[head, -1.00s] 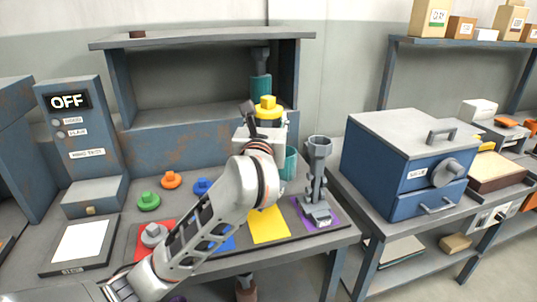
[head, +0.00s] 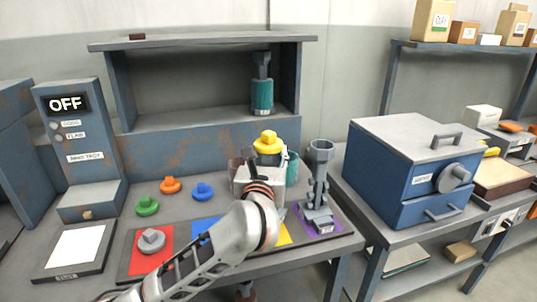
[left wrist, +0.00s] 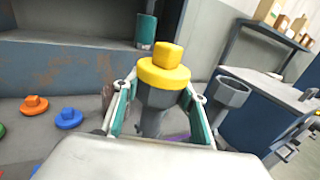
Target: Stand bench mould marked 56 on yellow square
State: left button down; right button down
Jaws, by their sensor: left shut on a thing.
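My left gripper (left wrist: 157,105) is shut on a grey mould (left wrist: 152,120) with a yellow knobbed cap (left wrist: 164,70). In the head view the yellow cap (head: 268,142) shows upright above my left gripper (head: 266,162). The mould's lower part and any marking are hidden, so I cannot tell whether it touches the surface. The yellow square (head: 286,236) shows only partly behind my left arm, just below the gripper. A grey mould (head: 319,185) stands upright on the purple square (head: 325,226), right of the gripper; its label is unreadable. My right gripper is not in view.
A grey cap (head: 151,240) sits on the red square (head: 135,262). The blue square (head: 203,228) is partly covered by my arm. Green (head: 147,205), orange (head: 171,185) and blue (head: 203,191) caps lie behind. A teal mould (head: 262,95) stands on the shelf. A blue oven (head: 405,165) is at right.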

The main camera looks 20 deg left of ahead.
pick_arm(q)
jog(key=c, duration=1.2)
grip_release()
jog(key=shift+f, duration=0.15)
